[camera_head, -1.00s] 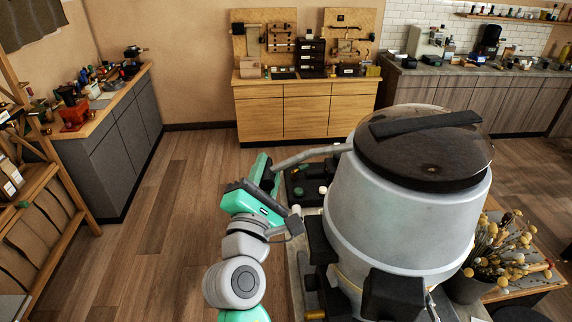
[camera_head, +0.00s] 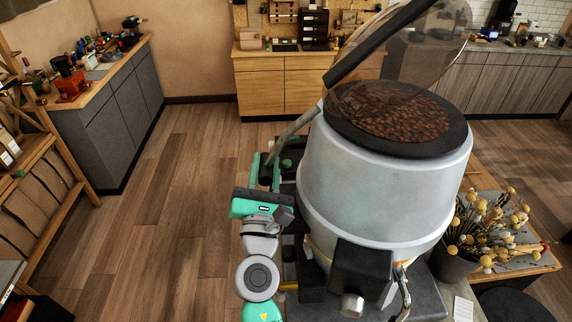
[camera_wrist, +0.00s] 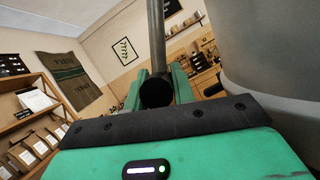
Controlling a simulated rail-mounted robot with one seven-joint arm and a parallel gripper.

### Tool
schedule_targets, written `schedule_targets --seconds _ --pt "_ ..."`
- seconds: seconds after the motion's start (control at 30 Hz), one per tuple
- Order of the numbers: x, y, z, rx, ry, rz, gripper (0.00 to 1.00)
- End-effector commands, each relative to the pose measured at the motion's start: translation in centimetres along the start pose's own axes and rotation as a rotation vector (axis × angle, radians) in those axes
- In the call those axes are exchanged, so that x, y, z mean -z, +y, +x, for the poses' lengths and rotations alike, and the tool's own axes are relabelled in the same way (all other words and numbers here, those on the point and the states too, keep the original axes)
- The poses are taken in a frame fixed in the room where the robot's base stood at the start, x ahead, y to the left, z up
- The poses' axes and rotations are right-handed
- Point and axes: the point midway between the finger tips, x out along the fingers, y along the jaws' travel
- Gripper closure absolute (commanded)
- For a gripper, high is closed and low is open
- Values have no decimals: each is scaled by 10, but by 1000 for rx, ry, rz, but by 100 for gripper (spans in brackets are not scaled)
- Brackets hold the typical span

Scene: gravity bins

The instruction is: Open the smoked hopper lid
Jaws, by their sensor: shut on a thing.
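The smoked hopper lid (camera_head: 432,42), a see-through brown disc with a dark bar across it, is tilted up steeply above the hopper. The large pale grey hopper (camera_head: 385,190) has a black rim and shows brown beans (camera_head: 390,112) inside. A grey rod (camera_head: 294,130) runs from the lid's left edge down to my gripper (camera_head: 268,168). My green gripper is shut on the dark end of this rod, left of the hopper. In the wrist view the rod (camera_wrist: 157,35) rises from its round black end between my fingers (camera_wrist: 157,90).
A pot of dried yellow flowers (camera_head: 456,268) stands right of the hopper. A wooden cabinet (camera_head: 285,85) is at the back, and grey cabinets (camera_head: 110,120) line the left wall. The wooden floor left of my arm is clear.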

Motion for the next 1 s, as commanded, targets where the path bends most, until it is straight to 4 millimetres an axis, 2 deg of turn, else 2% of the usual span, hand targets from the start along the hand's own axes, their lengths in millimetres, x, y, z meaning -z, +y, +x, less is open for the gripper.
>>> schedule_targets --seconds 0.57,0.6,0.67,0.93,1.0 --pt "3 4 -1 -9 2 9 100" --pt "2 4 -1 -9 2 9 67" --pt "3 5 -1 -10 2 9 55" --pt "3 6 -2 -12 3 9 53" --pt "4 6 -7 -12 4 9 53"
